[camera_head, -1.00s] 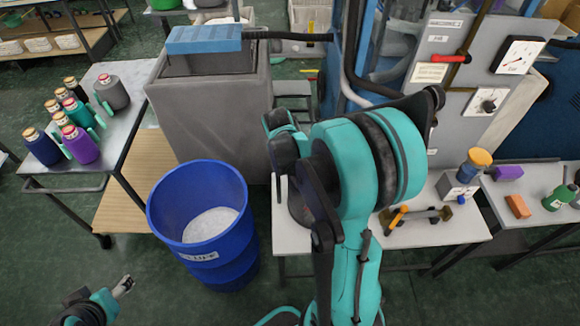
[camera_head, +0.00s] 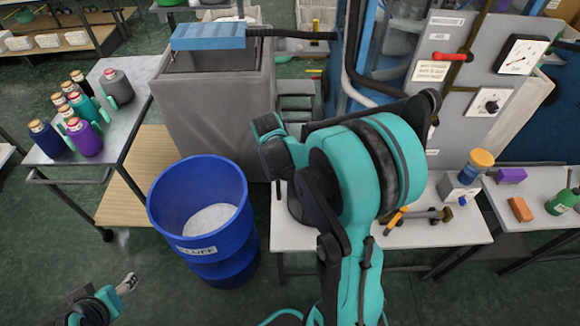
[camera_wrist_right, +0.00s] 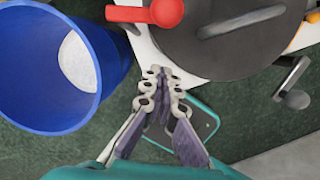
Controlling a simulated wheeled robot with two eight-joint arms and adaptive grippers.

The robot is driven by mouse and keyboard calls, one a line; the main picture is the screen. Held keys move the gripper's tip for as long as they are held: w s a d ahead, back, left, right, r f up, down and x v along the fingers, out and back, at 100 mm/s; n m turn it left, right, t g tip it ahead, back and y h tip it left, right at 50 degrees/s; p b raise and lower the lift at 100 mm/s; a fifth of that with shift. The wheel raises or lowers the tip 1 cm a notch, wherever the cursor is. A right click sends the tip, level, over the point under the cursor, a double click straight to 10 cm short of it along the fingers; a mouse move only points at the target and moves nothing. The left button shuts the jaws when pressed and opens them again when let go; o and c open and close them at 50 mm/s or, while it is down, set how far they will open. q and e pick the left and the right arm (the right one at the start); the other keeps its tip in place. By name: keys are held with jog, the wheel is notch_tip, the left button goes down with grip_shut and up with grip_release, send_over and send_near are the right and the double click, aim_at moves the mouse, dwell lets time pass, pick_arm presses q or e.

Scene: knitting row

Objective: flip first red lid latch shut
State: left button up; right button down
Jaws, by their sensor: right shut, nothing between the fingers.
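A red latch (camera_wrist_right: 148,12) shows at the top of the right wrist view, beside the rim of a dark grey round lid (camera_wrist_right: 225,55) with a raised bar across it. My right gripper (camera_wrist_right: 165,80) is shut and empty, a little below the latch and left of the lid's lower edge, apart from the latch. In the head view my right arm hides the right gripper and the latch; a dark rim (camera_head: 297,207) peeks out beside the arm on the white table. My left gripper (camera_head: 127,284) hangs low at the left, too small to tell its jaws.
A blue bin (camera_head: 222,247) stands left of the white table (camera_head: 430,233). A hammer-like tool (camera_head: 418,216) lies on that table. A grey panel (camera_head: 463,95) with a red lever (camera_head: 452,57) and gauges stands behind. Bottles crowd the left bench (camera_head: 118,125).

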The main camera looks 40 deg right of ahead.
pick_arm(q)
notch_tip(320, 180, up, 3)
jog(key=p, duration=0.3)
jog(key=shift+r, duration=0.15)
pick_arm(e)
jog(key=v, duration=1)
jog(key=shift+s+d, duration=0.25)
jog(key=shift+s, duration=0.1)
jog(key=shift+s, duration=0.1)
